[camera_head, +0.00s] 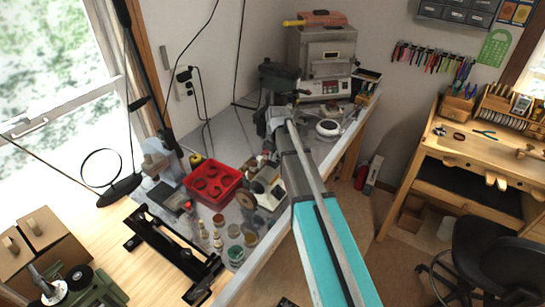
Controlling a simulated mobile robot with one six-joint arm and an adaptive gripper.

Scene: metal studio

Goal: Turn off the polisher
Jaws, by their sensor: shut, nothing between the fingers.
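A small cream machine with a brown wheel (246,199) at its left, which looks like the polisher (272,186), stands on the grey bench (222,143) beside a red tray. Its switch is too small to make out. My arm comes in from the bottom right and passes along the right side of this machine. My gripper (262,122) is beyond it, over the back part of the bench, in front of a dark green machine (280,74). The gripper is small and partly hidden by my wrist. It is shut and empty, apart from the cream machine.
A red tray (191,184) and several jars (236,254) are left of the cream machine. A kiln (322,58) and a white round device (328,129) are at the back. A black stand (121,190) rises at left. A chair (500,255) and wooden desk (475,150) are at right.

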